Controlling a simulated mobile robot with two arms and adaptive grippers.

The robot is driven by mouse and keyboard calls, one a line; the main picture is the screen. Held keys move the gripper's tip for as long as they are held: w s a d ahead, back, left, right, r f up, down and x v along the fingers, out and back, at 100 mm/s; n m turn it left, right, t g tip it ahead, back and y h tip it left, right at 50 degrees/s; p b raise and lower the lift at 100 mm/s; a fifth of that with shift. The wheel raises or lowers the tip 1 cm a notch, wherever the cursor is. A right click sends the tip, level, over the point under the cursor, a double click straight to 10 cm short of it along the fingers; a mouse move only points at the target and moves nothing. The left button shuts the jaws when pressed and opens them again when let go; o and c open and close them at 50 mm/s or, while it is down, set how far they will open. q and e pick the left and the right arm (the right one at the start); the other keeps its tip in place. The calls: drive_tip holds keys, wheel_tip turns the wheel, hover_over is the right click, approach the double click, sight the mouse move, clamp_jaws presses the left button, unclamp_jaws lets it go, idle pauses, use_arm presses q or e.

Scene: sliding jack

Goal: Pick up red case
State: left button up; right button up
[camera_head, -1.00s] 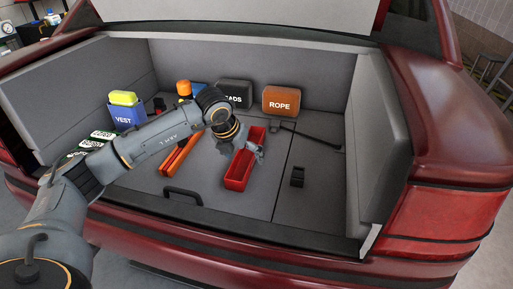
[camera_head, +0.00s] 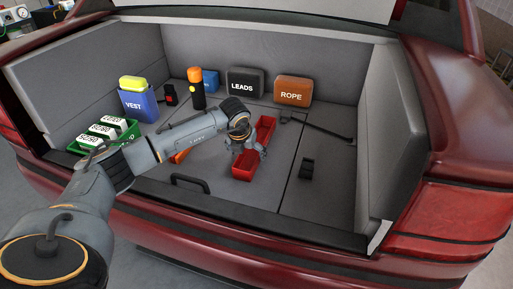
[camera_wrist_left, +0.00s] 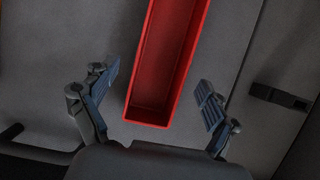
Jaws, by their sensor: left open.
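The red case (camera_head: 266,130) is a long, narrow, open-topped tray lying on the grey floor of the car trunk. It looks empty in the left wrist view (camera_wrist_left: 164,60). My left gripper (camera_head: 250,150) is over the case in the head view. In the left wrist view my left gripper (camera_wrist_left: 160,98) is open, with one finger on each side of the case's near end. The fingers look apart from its walls. My left arm hides part of the trunk floor left of the case. My right gripper is not in view.
A brown ROPE case (camera_head: 292,90), a black LEADS case (camera_head: 245,82) and an orange-topped flashlight (camera_head: 197,92) stand behind. A blue VEST box (camera_head: 138,104) and a green crate (camera_head: 84,144) are at left. A small black block (camera_head: 307,169) lies right. The trunk sill (camera_head: 255,212) runs in front.

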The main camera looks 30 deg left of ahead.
use_arm(q)
drive_tip(key=shift+x, duration=0.8)
drive_tip(key=shift+w+f, duration=0.2)
drive_tip(key=shift+f, duration=0.15)
drive_tip(key=c, duration=1.3)
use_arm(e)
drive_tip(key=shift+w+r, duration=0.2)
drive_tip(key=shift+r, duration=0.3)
use_arm(q)
drive_tip(key=shift+o, duration=0.2)
